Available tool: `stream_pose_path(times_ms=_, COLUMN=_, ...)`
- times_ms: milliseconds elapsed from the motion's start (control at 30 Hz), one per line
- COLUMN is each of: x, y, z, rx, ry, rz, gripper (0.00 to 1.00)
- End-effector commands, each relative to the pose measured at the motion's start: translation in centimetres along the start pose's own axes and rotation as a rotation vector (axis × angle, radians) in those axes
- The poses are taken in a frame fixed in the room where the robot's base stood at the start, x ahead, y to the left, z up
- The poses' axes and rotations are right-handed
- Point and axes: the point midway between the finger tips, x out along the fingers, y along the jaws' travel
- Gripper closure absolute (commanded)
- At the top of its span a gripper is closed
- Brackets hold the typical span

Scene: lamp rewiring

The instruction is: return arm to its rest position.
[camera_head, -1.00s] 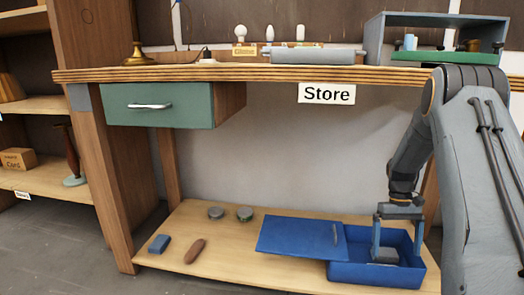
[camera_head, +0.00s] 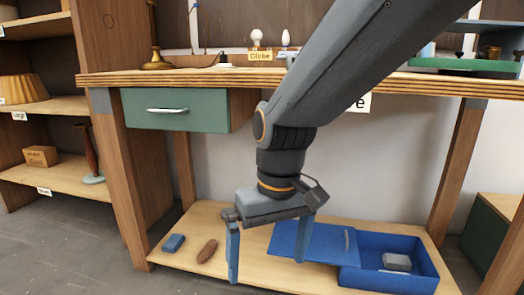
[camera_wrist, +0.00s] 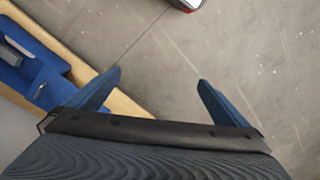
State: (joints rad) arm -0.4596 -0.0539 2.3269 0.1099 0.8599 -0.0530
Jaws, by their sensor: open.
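My gripper (camera_head: 268,262) hangs at the end of my arm in front of the workbench, fingers down and wide apart. Nothing is between the fingers. In the wrist view my gripper (camera_wrist: 158,92) is also open, over bare grey floor. The blue box (camera_head: 420,277) stands open on the lower shelf to the right of my gripper, with a grey block (camera_head: 397,261) inside. Its blue lid (camera_head: 308,240) lies at the box's left side. My arm hides part of the bench's middle.
The workbench top (camera_head: 190,77) crosses above the lower shelf (camera_head: 190,258). A green drawer (camera_head: 170,110) hangs under it at left. A blue block (camera_head: 174,243) and a brown oval piece (camera_head: 207,251) lie on the lower shelf. Open floor (camera_head: 60,245) is at left.

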Motion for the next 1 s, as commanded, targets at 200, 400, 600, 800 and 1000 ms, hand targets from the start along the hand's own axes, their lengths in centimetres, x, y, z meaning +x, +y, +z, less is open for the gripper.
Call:
stream_pose_path(times_ms=200, x=-0.4, y=-4.4, z=4.8, rx=-0.075, ry=0.031, rz=-0.025, gripper=0.00)
stream_pose_path(times_ms=400, x=-0.2, y=-6.6, z=8.1, rx=-0.123, ry=0.049, rz=-0.043, gripper=0.00)
stream_pose_path(times_ms=600, x=-0.8, y=-7.6, z=10.0, rx=-0.135, ry=0.057, rz=-0.053, gripper=0.00)
stream_pose_path(times_ms=800, x=-2.5, y=-6.8, z=9.9, rx=-0.102, ry=0.057, rz=-0.043, gripper=0.00)
stream_pose_path(times_ms=1000, x=-4.6, y=-5.7, z=10.0, rx=-0.061, ry=0.055, rz=-0.031, gripper=0.00)
